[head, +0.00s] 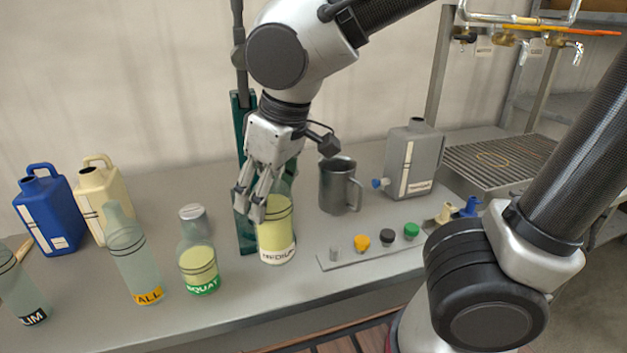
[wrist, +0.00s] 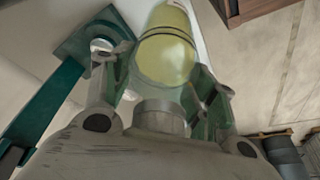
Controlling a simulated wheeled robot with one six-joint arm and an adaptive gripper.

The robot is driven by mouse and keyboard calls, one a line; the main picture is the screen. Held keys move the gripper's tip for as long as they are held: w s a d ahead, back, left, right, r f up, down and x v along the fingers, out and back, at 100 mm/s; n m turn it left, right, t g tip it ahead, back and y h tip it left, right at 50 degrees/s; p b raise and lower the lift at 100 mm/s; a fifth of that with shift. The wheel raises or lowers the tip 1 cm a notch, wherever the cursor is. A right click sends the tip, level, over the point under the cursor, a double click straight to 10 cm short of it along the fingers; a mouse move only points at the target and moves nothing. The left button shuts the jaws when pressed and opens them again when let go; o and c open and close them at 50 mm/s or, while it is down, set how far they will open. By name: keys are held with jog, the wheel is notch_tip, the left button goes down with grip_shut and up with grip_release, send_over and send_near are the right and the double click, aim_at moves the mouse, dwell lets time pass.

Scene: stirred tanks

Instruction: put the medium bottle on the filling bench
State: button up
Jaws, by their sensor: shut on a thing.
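The medium bottle (head: 276,230) is clear with pale yellow liquid and a white label reading MEDIUM. It stands upright on or just at the grey bench top, near its front edge. My gripper (head: 255,205) comes down from above and is shut on the bottle's upper part. In the wrist view the bottle (wrist: 167,55) lies between the two fingers (wrist: 160,85), with its neck and cap toward my palm. Whether its base touches the bench is hard to tell. I cannot tell which surface is the filling bench; a slatted metal stand (head: 495,160) with taps above it is at the right.
The squat bottle (head: 198,262) and tall bottle (head: 133,258) stand to the left, with blue (head: 50,210) and cream jugs (head: 103,195). A metal mug (head: 338,187), grey jug (head: 413,160) and cap strip (head: 370,248) are to the right.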

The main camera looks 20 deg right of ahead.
jog(key=w+d+r+m+h, duration=0.1)
jog(key=w+d+r+m, duration=0.15)
jog(key=w+d, duration=0.4)
jog(key=w+d+r+m+t+h, duration=0.15)
jog(key=w+d+m, duration=0.25)
jog(key=w, duration=0.5)
jog(key=w+d+r+m+g, duration=0.1)
jog(key=w+d+r+m, duration=0.2)
jog(key=w+d, duration=0.4)
jog(key=w+d+r+m+h, duration=0.1)
jog(key=w+d+m, duration=0.4)
jog(key=d, duration=0.5)
notch_tip(320, 180, down, 17)
jog(key=w+d+n, duration=0.1)
jog(key=shift+w+d+f, duration=0.15)
jog(key=shift+d+f, duration=0.05)
jog(key=shift+d, duration=0.1)
jog(key=o, duration=1.6)
jog(key=shift+f, duration=0.15)
jog(key=shift+o, duration=0.2)
